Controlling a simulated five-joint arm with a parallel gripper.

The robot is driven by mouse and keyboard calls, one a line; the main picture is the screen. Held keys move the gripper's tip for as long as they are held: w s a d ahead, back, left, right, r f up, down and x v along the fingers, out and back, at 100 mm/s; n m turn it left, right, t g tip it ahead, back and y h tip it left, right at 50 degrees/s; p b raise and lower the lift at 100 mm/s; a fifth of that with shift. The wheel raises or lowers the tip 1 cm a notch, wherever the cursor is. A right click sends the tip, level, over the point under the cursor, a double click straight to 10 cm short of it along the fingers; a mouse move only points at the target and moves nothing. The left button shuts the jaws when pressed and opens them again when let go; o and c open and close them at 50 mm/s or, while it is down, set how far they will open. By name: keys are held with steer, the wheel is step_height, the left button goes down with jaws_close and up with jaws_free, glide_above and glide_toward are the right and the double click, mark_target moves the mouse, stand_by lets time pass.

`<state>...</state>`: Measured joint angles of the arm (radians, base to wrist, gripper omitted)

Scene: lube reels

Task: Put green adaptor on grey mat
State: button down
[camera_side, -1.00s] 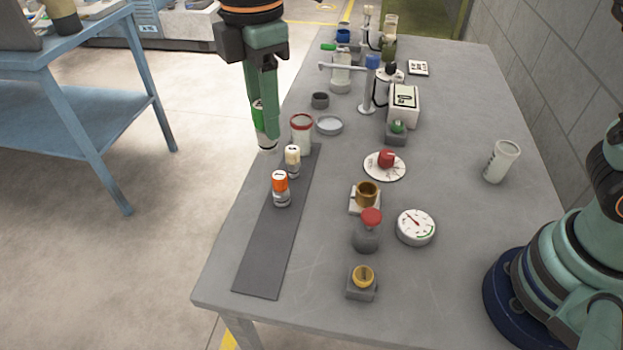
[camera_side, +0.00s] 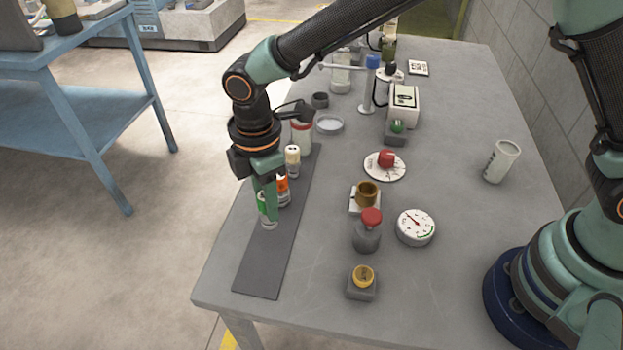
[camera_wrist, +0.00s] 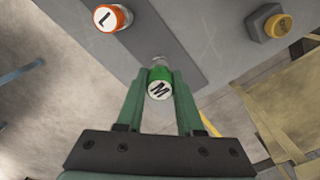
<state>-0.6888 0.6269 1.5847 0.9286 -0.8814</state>
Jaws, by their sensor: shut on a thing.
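The green adaptor (camera_side: 265,208) is held between the fingers of my gripper (camera_side: 266,198) in the side view. It is upright, with its lower end at or just above the grey mat (camera_side: 262,265); I cannot tell whether it touches. In the wrist view the green adaptor (camera_wrist: 161,84) shows a white top marked M between the fingertips of my gripper (camera_wrist: 160,88). The grey mat is a long dark strip along the table's left edge. An orange-topped adaptor (camera_side: 283,190) stands on the mat just behind the green one, partly hidden by my gripper.
A cream-topped adaptor (camera_side: 292,160) stands further back on the mat. A red-rimmed jar (camera_side: 302,135) is behind it, partly hidden by my arm. The mat's front part is bare.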

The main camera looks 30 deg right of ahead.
steer(key=shift+f, duration=2)
steer(key=shift+f, duration=0.1)
steer(key=c, duration=0.5)
jaws_free()
steer(key=shift+c, duration=0.2)
